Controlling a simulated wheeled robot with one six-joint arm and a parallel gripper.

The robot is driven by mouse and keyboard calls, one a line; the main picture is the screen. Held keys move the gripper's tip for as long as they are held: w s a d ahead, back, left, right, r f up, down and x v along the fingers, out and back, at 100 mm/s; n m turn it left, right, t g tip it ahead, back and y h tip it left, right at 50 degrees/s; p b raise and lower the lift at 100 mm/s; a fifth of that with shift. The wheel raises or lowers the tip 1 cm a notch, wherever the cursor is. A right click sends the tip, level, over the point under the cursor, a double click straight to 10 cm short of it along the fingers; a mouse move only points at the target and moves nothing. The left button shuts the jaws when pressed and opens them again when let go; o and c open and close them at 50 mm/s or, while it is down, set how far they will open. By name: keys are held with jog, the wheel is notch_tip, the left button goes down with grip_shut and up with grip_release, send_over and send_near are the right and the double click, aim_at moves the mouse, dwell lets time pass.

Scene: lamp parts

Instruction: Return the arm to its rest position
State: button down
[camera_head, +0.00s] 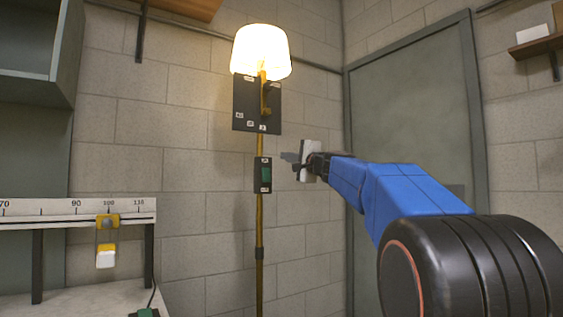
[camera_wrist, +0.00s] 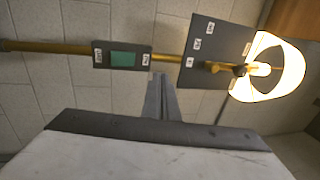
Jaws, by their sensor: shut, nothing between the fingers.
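My blue arm reaches in from the right in the head view. My gripper (camera_head: 291,158) is shut and empty, in front of the wall just right of the lamp pole (camera_head: 259,223). In the wrist view my gripper (camera_wrist: 159,78) shows with its fingers together, pointing toward the gap between the switch box and the dark panel. The lamp has a lit white shade (camera_head: 261,52), a dark panel (camera_head: 244,112) below it and a small box with a green switch (camera_head: 265,176) lower on the pole. The lit shade also shows in the wrist view (camera_wrist: 290,70), at the right.
A scale rail (camera_head: 45,209) with a yellow slider (camera_head: 107,221) and hanging block stands over a pale bench at the left. A grey door (camera_head: 415,120) is behind my arm. Shelves (camera_head: 540,46) hang high on the walls. The wall around the pole is clear.

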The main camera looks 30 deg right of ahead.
jog(key=shift+s, duration=0.45)
jog(key=s+a+f+n+g+y, duration=0.1)
jog(key=s+a+f+n+g, duration=0.3)
jog(key=a+f, duration=0.5)
jog(key=s+a+f+n+g+y, duration=0.25)
jog(key=s+a+f, duration=0.35)
jog(key=f, duration=0.4)
jog(key=s+a+f+n+g, duration=0.2)
jog(key=s+a+f+n, duration=0.3)
jog(key=a+f, duration=0.4)
jog(key=s+f+n+g+h, duration=0.2)
jog(key=s+f+n+g, duration=0.1)
jog(key=s+f, duration=1)
jog(key=s+d+f+n+g+h, duration=0.1)
jog(key=s+f+n+g+h, duration=0.1)
jog(key=s+f, duration=1.1)
notch_tip(320, 180, down, 5)
jog(key=shift+s+d+f+n+g, duration=0.2)
jog(key=shift+s+d+n+g, duration=0.25)
jog(key=shift+g, duration=0.6)
